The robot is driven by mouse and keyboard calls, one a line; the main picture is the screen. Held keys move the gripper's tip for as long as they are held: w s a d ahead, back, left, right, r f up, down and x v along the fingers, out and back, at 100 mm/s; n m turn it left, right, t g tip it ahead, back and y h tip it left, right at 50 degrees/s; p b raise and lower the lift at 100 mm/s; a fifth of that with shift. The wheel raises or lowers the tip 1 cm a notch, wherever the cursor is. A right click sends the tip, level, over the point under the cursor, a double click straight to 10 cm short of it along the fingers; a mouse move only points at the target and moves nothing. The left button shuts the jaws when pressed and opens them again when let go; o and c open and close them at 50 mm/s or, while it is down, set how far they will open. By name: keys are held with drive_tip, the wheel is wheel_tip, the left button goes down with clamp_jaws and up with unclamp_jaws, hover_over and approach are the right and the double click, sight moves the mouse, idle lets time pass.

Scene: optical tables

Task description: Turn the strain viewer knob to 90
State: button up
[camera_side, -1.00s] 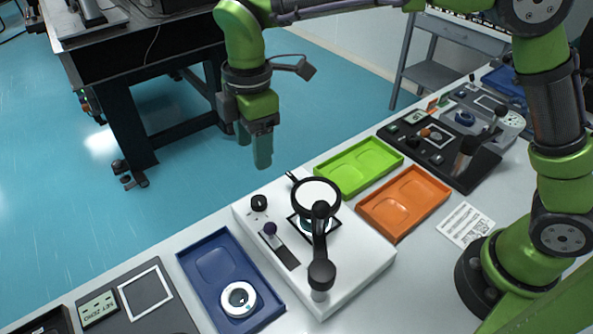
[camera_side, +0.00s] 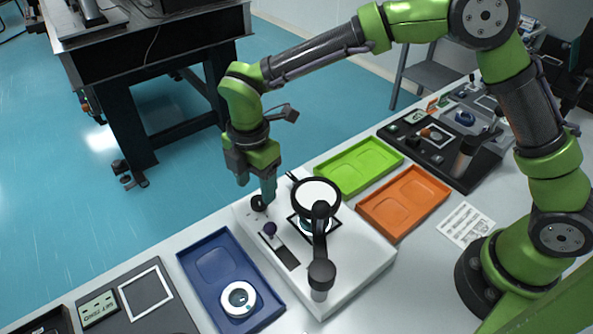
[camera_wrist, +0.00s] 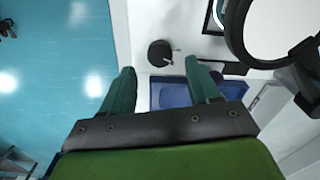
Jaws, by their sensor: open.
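The strain viewer (camera_side: 345,275) is a white box on the table with a black ring lens (camera_side: 316,199) on an arm above it. Its black round knob (camera_side: 259,203) sits near the far left corner. In the wrist view the knob (camera_wrist: 160,53) lies ahead of the fingertips, between their lines. My gripper (camera_side: 257,188) is open and empty, with its fingers pointing down close above the knob. In the wrist view the two green fingers of my gripper (camera_wrist: 158,75) stand apart. The knob's angle marks are too small to read. A purple-topped slider (camera_side: 270,229) is beside the knob.
A blue tray (camera_side: 212,262) holding a white ring (camera_side: 239,299) is left of the viewer. A green tray (camera_side: 352,170) and an orange tray (camera_side: 424,190) are to its right. The black lens ring rises close to my gripper. The floor side beyond the table edge is free.

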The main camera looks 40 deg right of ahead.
sight(257, 199)
drive_tip(key=shift+f, duration=2.25)
drive_tip(key=c, duration=1)
drive_tip(key=shift+c, duration=0.2)
drive_tip(key=shift+m, duration=0.5)
drive_tip(key=m, duration=0.6)
drive_tip(key=shift+m, duration=0.3)
drive_tip(key=m, duration=0.6)
drive_tip(key=shift+w, duration=0.1)
drive_tip(key=shift+m, duration=0.3)
